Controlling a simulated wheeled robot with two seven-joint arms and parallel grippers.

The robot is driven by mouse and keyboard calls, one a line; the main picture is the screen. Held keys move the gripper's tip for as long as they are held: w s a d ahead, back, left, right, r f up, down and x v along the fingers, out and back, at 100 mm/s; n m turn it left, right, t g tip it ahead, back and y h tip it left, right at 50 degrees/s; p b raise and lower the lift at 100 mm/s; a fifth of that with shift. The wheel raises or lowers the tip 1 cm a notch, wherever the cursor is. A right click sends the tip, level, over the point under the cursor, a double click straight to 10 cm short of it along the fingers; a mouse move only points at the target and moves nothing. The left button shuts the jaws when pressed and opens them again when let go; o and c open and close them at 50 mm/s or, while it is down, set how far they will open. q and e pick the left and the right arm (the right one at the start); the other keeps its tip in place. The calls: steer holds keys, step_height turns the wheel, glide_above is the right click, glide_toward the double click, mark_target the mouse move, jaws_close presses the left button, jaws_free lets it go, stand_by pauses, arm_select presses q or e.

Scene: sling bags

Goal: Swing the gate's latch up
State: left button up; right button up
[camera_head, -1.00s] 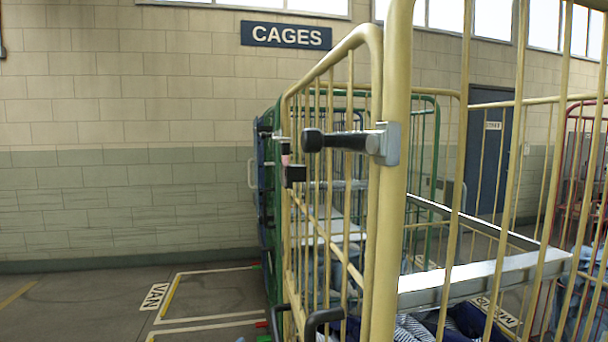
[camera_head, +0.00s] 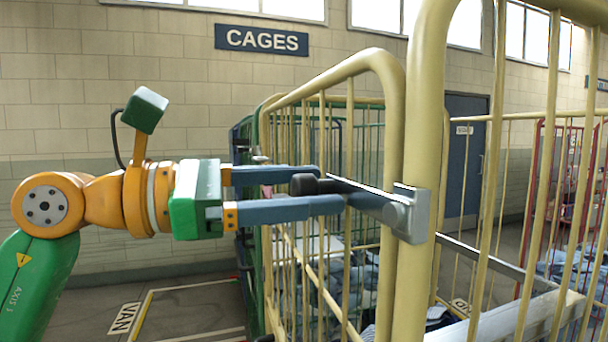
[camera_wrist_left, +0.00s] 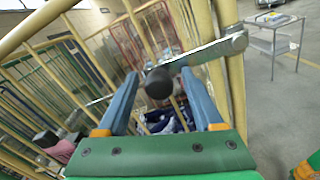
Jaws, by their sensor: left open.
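The gate latch (camera_head: 374,199) is a bar with a black knob, hinged on a grey metal bracket (camera_head: 410,214) on the cream cage post (camera_head: 425,120). It sticks out to the left, about level. My left gripper (camera_head: 330,187) comes in from the left, open, its two blue fingers on either side of the knob end. In the left wrist view the black knob (camera_wrist_left: 158,83) shows between the open fingers (camera_wrist_left: 160,78), with the bar running right to the post. I cannot tell whether either finger touches it.
The cream wire cage (camera_head: 335,75) holds folded blue cloth (camera_head: 350,280) and has bars close behind the latch. A red cage (camera_head: 560,180) stands at the right. Floor is clear at the left.

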arm_select(q)
steer(key=shift+w+a, duration=0.1)
steer(key=shift+c, duration=0.6)
jaws_close()
stand_by(0.7)
